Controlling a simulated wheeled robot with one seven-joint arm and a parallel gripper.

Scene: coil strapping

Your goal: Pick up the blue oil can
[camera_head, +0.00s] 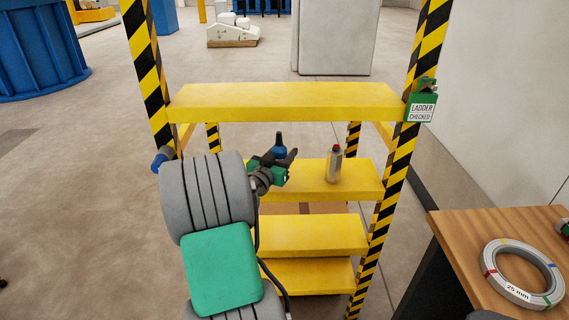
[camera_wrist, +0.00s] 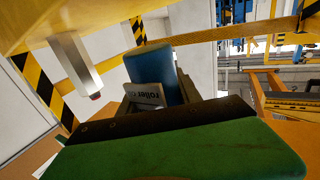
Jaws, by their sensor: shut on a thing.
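The blue oil can (camera_head: 280,151) shows above my gripper (camera_head: 277,163) in the head view, with its dark nozzle pointing up. My gripper is shut on it at the left part of a yellow ladder step (camera_head: 352,178). In the wrist view the blue can (camera_wrist: 160,72) carries a white label reading "roller".
A grey bottle with a red cap (camera_head: 334,165) stands on the same step, right of my gripper. A higher yellow step (camera_head: 285,102) and striped posts (camera_head: 390,175) frame the space. A wooden table (camera_head: 460,235) with a strapping coil (camera_head: 523,274) is at right.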

